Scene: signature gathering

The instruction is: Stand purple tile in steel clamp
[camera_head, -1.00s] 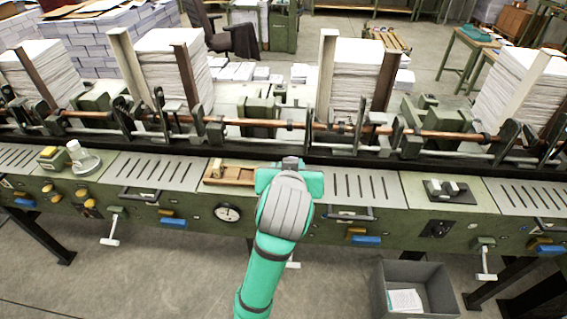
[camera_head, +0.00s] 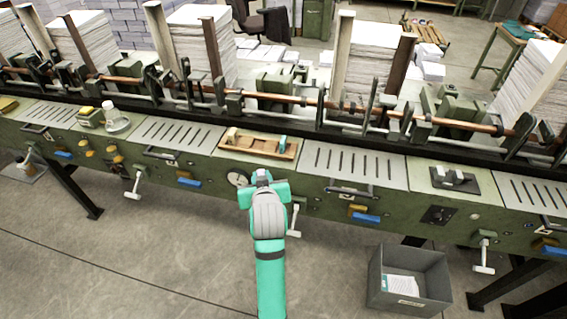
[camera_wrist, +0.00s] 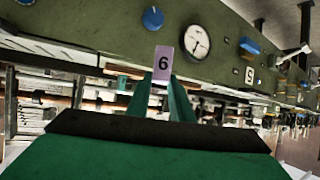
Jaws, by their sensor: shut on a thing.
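My gripper (camera_wrist: 172,100) is shut on the purple tile (camera_wrist: 163,62), a thin lilac piece with a black 6 that stands up between the green fingers in the wrist view. In the head view my gripper (camera_head: 262,180) is in front of the machine's front panel, below the wooden tray, and the tile cannot be made out there. The steel clamp (camera_head: 453,177), two small metal blocks on a dark plate, sits on the machine top to the right of my gripper. I see nothing standing between its blocks. It cannot be made out in the wrist view.
The wooden tray (camera_head: 258,146) holds a cream piece at left and a teal piece at right. Slotted plates (camera_head: 352,168) lie between tray and clamp. Levers and a copper rod (camera_head: 290,98) run behind. A grey bin (camera_head: 410,280) stands on the floor at right.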

